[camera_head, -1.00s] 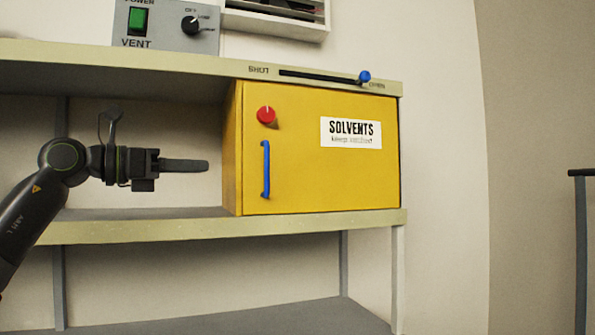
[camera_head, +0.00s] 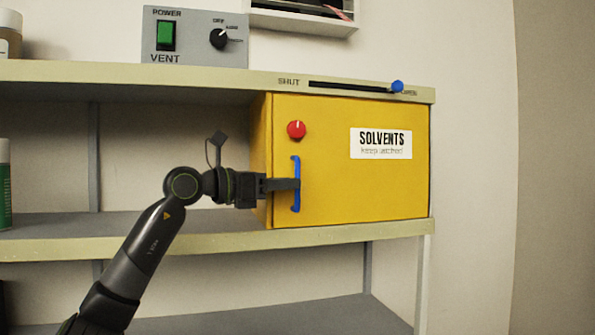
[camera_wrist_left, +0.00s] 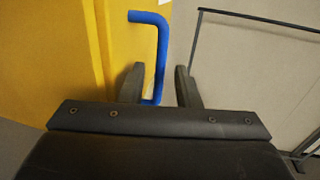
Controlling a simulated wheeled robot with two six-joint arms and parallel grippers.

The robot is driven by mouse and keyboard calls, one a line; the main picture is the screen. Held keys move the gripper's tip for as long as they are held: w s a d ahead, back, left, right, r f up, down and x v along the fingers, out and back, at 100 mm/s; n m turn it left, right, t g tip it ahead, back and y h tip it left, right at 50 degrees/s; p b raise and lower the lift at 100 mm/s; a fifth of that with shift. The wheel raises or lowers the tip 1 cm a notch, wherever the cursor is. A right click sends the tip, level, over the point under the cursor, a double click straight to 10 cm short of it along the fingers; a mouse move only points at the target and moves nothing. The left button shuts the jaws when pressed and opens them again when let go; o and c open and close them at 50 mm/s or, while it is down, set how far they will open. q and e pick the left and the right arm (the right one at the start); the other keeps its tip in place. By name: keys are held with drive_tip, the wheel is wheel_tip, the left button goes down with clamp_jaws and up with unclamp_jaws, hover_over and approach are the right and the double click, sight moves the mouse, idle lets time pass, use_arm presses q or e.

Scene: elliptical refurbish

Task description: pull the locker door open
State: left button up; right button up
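The yellow locker (camera_head: 350,195) stands on the shelf in the head view. Its door looks closed and carries a "SOLVENTS" label (camera_head: 381,144), a red knob (camera_head: 296,129) and an upright blue handle (camera_head: 296,204). My left gripper (camera_head: 292,184) reaches the handle from the left, its fingers crossing the bar at mid-height. In the left wrist view the blue handle (camera_wrist_left: 161,50) runs down between the two fingers of the gripper (camera_wrist_left: 160,82). There is a gap on each side, so the fingers are open around it. My right gripper is not in view.
The shelf (camera_head: 160,237) has free room left of the locker. A slider with a blue knob (camera_head: 397,86) sits on the upper edge at its open end. A grey vent panel (camera_head: 194,38) stands above. A green container (camera_head: 4,185) is at far left.

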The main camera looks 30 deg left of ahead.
sight(298, 208)
use_arm(q)
drive_tip(key=shift+p+x, duration=0.65)
drive_tip(key=shift+x, duration=1.15)
clamp_jaws()
